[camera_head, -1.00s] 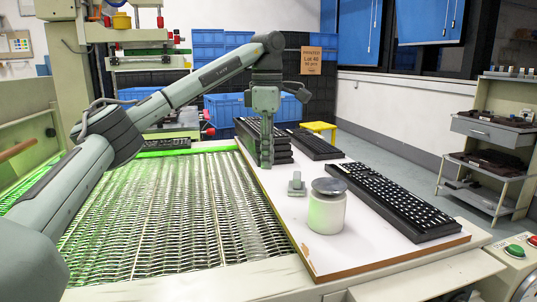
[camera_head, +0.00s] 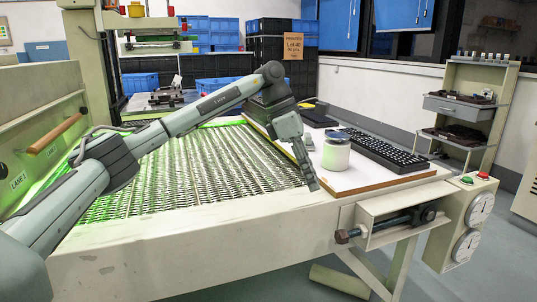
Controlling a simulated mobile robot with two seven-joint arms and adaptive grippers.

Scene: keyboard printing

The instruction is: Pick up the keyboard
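A black keyboard (camera_head: 375,152) with pale key markings lies on the white board (camera_head: 372,179) to the right of the mesh conveyor. Another dark keyboard (camera_head: 318,118) lies farther back. A stack of black keyboards (camera_head: 270,108) stands at the board's far left, partly hidden by my arm. My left gripper (camera_head: 312,184) points down by the board's near left edge, left of the white jar. Its fingers look close together and nothing shows between them, but the side-on angle hides whether they are shut. My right gripper is not in view.
A white jar (camera_head: 336,155) with a dark lid stands between my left gripper and the near keyboard. The mesh conveyor (camera_head: 200,172) is largely clear.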

